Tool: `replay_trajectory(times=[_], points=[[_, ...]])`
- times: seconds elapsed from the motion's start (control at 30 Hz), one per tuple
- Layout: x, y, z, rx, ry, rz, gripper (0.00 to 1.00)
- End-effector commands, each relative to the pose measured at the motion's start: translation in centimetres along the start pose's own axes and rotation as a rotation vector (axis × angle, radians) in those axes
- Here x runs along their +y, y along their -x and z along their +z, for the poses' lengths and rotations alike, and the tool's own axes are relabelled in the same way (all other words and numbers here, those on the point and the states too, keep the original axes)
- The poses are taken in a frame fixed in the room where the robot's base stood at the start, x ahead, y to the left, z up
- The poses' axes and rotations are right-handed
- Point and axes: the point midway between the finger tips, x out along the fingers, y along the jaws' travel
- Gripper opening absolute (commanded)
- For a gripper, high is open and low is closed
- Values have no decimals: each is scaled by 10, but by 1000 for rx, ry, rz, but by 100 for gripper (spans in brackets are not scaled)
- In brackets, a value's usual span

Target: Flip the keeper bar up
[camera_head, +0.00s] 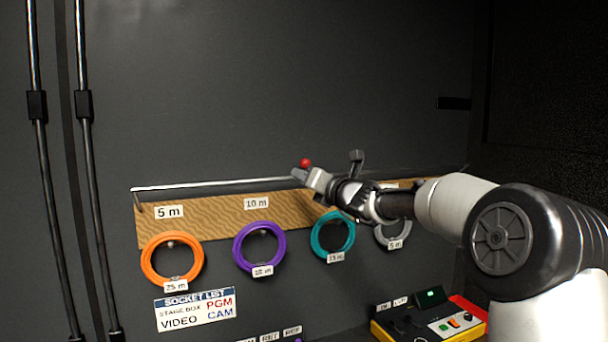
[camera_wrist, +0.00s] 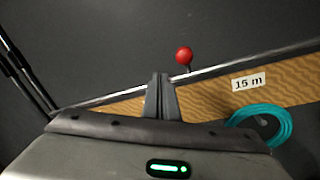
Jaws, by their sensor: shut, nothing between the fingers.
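The keeper bar (camera_head: 215,183) is a thin silver rod running across just above the top edge of a wooden board (camera_head: 190,222). A short bracket joins its left end to the board. A red ball knob (camera_head: 305,162) stands up from the bar near its middle. My gripper (camera_head: 298,173) is shut and empty, with its fingertips at the bar, just left of the knob. In the wrist view the shut fingers (camera_wrist: 160,78) overlap the bar (camera_wrist: 105,98), and the red knob (camera_wrist: 184,56) is beyond them to the right. I cannot tell whether they touch the bar.
Orange (camera_head: 146,262), purple (camera_head: 238,248), teal (camera_head: 315,236) and grey (camera_head: 405,242) cable coils hang along the board. A socket list sign (camera_head: 195,309) is below. A yellow and red control box (camera_head: 440,322) stands at lower right. The dark wall above the bar is clear.

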Motion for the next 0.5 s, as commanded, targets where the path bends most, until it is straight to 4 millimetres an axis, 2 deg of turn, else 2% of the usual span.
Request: replay_trajectory(times=[0.03, 0.1, 0.3, 0.5], points=[[-7, 2, -4, 3, -1, -7, 0], [3, 12, 20, -1, 4, -8, 0], [16, 33, 53, 3, 2, -12, 0], [23, 45, 72, 5, -1, -14, 0]])
